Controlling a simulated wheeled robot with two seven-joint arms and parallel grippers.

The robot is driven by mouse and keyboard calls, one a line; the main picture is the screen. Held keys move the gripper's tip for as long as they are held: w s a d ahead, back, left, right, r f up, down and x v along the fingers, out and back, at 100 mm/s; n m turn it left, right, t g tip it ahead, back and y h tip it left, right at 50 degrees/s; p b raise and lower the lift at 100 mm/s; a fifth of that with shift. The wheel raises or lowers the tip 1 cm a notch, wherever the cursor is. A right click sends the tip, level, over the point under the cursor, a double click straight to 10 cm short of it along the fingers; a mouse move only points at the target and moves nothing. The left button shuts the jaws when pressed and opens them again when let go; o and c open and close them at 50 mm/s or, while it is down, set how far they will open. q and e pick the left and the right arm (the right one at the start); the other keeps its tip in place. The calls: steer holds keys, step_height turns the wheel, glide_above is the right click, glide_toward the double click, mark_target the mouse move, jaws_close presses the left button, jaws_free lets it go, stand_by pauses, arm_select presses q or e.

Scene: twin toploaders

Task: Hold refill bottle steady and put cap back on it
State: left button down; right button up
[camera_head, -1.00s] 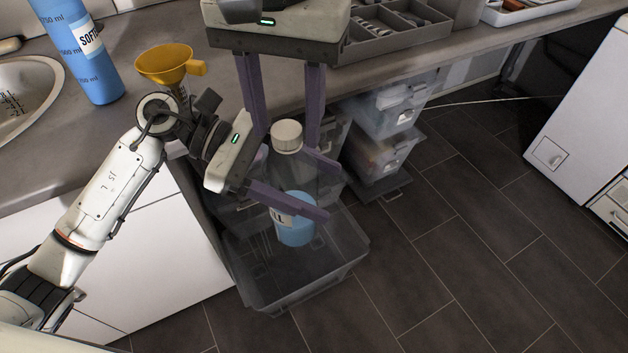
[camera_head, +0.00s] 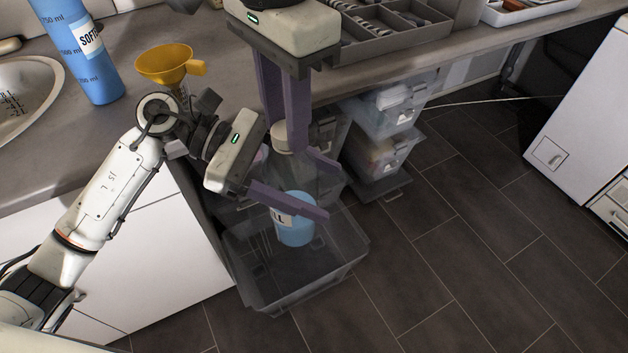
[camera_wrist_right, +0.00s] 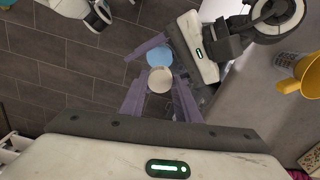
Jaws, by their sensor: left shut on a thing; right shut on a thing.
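The refill bottle (camera_head: 296,222) is clear above and blue below, and stands upright over a grey translucent bin. My left gripper (camera_head: 328,190) is shut on its body, with one finger on each side. The white cap (camera_head: 281,137) is at the bottle's top, and it also shows in the right wrist view (camera_wrist_right: 160,80). My right gripper (camera_head: 287,142) reaches down from above and is shut on the cap. One finger partly hides the cap in the head view. I cannot tell how tightly the cap sits on the neck.
The open bin (camera_head: 340,275) is below the bottle. A yellow funnel (camera_head: 163,64) and a blue softener bottle (camera_head: 88,60) stand on the counter at left. Stacked clear drawers (camera_head: 385,140) are behind at right.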

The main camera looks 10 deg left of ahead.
steer(key=m, duration=0.6)
steer(key=shift+m, duration=0.4)
steer(key=m, duration=0.6)
steer(key=shift+m, duration=0.3)
steer(key=m, duration=0.6)
steer(key=shift+m, duration=0.3)
steer(key=m, duration=0.7)
steer(key=o, duration=1.2)
steer(key=shift+o, duration=0.2)
step_height(320, 180, up, 12)
